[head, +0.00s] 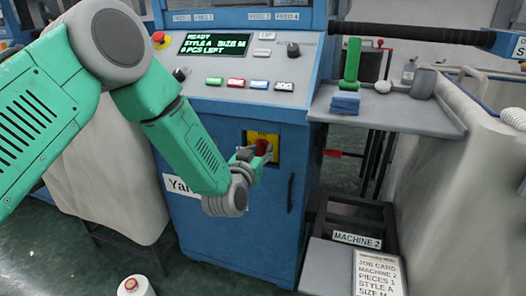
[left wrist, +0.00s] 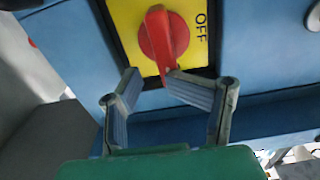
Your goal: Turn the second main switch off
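The main switch is a red rotary handle (head: 262,147) on a yellow plate (head: 274,158), set in the blue front of the machine. In the left wrist view, the red handle (left wrist: 164,38) runs roughly up and down across the yellow plate (left wrist: 127,18). The word OFF is printed to its right. My left gripper (head: 250,153) is at the switch, and in the wrist view its fingers (left wrist: 151,77) are apart. The handle's lower end lies between the fingertips, close to the right one; I cannot tell whether they touch. My right gripper is not in view.
A sloped panel above holds a display (head: 214,44) reading READY, coloured buttons and a red emergency stop (head: 160,40). A grey shelf (head: 400,113) juts out at right, bearing green and blue items. A MACHINE 2 sign (head: 357,240) stands below it. A white-and-red object (head: 135,286) is at the bottom.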

